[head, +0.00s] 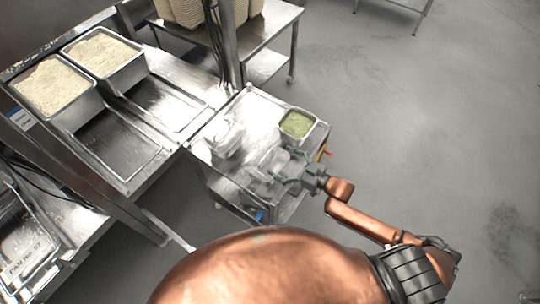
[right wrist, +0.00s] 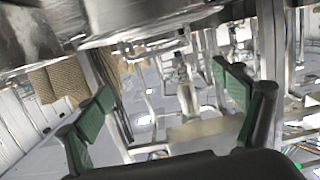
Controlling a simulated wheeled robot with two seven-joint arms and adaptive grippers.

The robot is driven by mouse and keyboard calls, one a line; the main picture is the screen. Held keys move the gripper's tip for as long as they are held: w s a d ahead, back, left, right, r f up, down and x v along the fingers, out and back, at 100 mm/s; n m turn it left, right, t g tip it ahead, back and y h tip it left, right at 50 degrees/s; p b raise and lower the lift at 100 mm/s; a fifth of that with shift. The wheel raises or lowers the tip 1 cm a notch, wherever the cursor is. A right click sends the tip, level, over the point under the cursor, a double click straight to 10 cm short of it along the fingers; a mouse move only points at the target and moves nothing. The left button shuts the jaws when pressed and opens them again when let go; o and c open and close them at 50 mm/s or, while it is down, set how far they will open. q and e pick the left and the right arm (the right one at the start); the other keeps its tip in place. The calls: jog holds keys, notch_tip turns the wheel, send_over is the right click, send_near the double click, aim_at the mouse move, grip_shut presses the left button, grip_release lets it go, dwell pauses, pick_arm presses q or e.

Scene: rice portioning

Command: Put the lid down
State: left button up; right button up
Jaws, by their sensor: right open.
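A clear, see-through piece that looks like the lid (head: 262,170) is on the metal cart top, close to my right gripper. Its edges are hard to make out against the shiny metal. My right gripper (head: 285,166) comes in from the right with its green-padded fingers spread. In the right wrist view the same fingers (right wrist: 165,100) stand wide apart, with nothing clearly held between them. I cannot tell whether a finger touches the lid. My left gripper is not in view.
The cart (head: 203,153) also carries a clear container (head: 226,138) and a metal pan of green food (head: 297,123). Two pans of pale rice-like grain (head: 52,86) (head: 103,52) stand on the counter at left. The floor at right is clear.

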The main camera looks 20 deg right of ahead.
jog(key=shift+v, duration=2.35)
